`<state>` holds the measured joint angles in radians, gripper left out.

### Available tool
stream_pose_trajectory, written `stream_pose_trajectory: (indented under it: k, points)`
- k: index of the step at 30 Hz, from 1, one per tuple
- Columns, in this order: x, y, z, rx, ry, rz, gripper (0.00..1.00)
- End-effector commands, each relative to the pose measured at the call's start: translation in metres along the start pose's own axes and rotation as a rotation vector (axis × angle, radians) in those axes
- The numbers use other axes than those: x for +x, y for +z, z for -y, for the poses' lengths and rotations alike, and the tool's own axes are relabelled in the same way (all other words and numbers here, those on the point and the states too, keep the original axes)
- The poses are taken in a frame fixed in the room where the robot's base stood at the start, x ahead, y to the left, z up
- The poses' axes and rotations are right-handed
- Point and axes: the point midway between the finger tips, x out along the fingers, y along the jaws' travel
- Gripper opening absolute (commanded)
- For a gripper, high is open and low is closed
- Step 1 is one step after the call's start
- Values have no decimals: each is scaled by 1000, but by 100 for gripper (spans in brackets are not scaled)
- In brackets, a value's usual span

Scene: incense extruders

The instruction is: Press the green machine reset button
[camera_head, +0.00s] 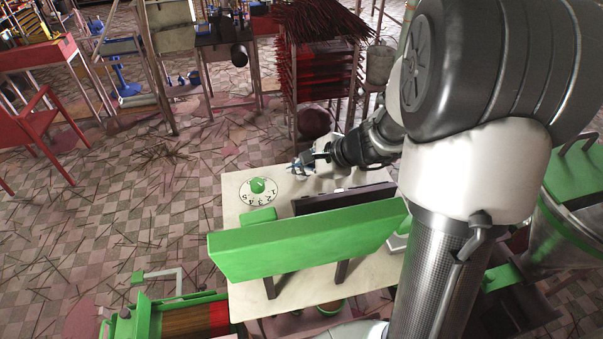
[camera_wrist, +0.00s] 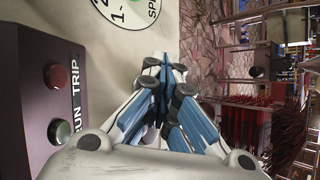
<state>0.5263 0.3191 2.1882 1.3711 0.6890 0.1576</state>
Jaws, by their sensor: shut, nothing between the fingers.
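A dark control box (camera_wrist: 28,80) fills the left of the wrist view, with the letters RUN and TRIP along its edge.
A white numbered dial with a green knob (camera_head: 258,186) sits on the tabletop (camera_head: 236,222) left of the box; its edge shows in the wrist view (camera_wrist: 128,8). A long green bar (camera_head: 305,246) stands in front of the box. A rack with red sticks (camera_head: 322,75) stands behind.

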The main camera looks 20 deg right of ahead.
Motion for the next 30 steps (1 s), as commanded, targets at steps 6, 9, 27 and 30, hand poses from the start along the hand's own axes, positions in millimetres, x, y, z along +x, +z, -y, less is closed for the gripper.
stream_pose_trajectory:
  k: [6, 9, 27, 30]
  points:
    - [-5, 3, 3, 0, 1, -1, 0]
    - [-9, 6, 6, 0, 0, 0, 0]
    - [-18, 13, 13, 0, 0, 0, 0]
    - [-25, 18, 18, 0, -1, 0, 0]
